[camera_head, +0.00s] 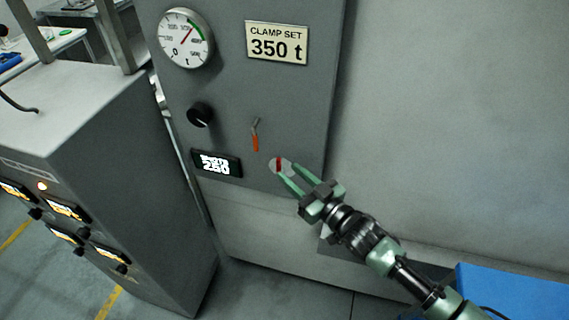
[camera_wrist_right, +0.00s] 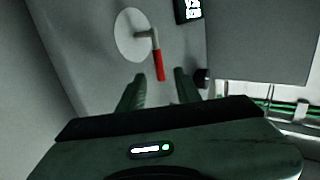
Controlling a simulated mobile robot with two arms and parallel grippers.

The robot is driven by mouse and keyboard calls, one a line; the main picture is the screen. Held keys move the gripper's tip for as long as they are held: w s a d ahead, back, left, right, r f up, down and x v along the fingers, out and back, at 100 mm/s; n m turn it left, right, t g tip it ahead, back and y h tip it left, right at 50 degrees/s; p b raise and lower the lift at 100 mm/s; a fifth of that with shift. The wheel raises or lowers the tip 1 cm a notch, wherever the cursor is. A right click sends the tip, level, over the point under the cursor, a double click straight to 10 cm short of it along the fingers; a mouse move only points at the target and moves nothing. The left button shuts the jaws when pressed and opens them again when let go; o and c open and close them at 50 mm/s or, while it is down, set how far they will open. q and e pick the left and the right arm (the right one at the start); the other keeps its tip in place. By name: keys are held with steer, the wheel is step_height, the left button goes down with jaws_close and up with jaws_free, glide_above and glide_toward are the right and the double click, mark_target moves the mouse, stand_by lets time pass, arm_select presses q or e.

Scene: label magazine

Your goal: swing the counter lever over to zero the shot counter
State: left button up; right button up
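A lever with a red handle (camera_head: 279,164) on a round white disc sits low on the grey machine panel, right of the counter display (camera_head: 216,164). In the wrist view the red handle (camera_wrist_right: 159,65) hangs down from a pale pivot arm on the white disc (camera_wrist_right: 131,36), tilted slightly. My right gripper (camera_head: 283,170) is open in front of it. In the wrist view the fingers (camera_wrist_right: 160,76) are apart, with the handle's lower end between their tips in the picture; I cannot tell whether they touch it. My left gripper is not in view.
A small orange-handled lever (camera_head: 255,141) hangs above the red one. A black knob (camera_head: 200,114), a dial gauge (camera_head: 186,38) and a "CLAMP SET 350 t" plate (camera_head: 277,43) are higher. A grey cabinet (camera_head: 85,125) stands left. A blue object (camera_head: 510,290) is at lower right.

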mark_target(280, 165)
steer(key=shift+p+x, duration=0.3)
steer(key=shift+x, duration=1.35)
jaws_close()
